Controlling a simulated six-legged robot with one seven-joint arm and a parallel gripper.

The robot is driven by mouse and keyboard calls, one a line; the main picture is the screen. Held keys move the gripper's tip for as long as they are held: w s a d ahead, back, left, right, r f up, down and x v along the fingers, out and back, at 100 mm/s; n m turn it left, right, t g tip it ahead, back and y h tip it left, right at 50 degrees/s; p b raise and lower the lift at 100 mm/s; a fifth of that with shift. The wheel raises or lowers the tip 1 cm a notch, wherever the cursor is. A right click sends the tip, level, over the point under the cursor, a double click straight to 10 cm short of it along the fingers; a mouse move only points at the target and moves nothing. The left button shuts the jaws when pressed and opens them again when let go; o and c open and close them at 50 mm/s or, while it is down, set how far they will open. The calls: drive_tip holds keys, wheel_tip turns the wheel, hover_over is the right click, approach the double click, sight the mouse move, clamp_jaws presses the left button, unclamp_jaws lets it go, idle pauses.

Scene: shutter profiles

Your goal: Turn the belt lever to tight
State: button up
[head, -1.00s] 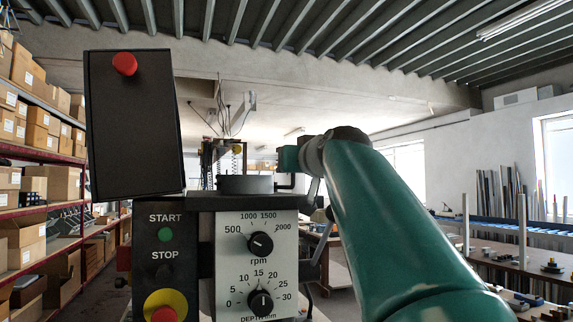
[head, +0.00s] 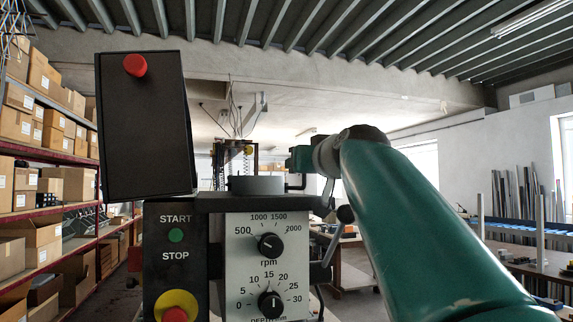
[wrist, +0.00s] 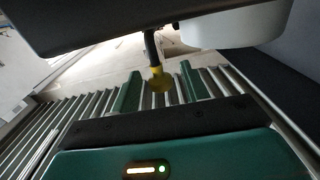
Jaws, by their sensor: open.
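The belt lever shows in the wrist view as a dark rod with a yellow knob (wrist: 160,84) at its end. My gripper (wrist: 159,80) is open, with one green finger on each side of the knob. I cannot tell whether either finger touches it. In the head view a small yellow knob (head: 249,150) shows behind the dark round pulley (head: 257,185) on top of the machine. My teal arm reaches in from the right, and its end is beside the pulley. The fingertips cannot be made out in the head view.
A tilted black cover with a red button (head: 145,130) stands at the machine's left. Below are the start and stop panel (head: 175,260) and the white dial panel (head: 267,262). Shelves of boxes (head: 50,190) line the left, and a bench (head: 520,262) stands at the right.

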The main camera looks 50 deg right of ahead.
drive_tip(key=v, duration=1.3)
drive_tip(key=shift+w+a, duration=0.1)
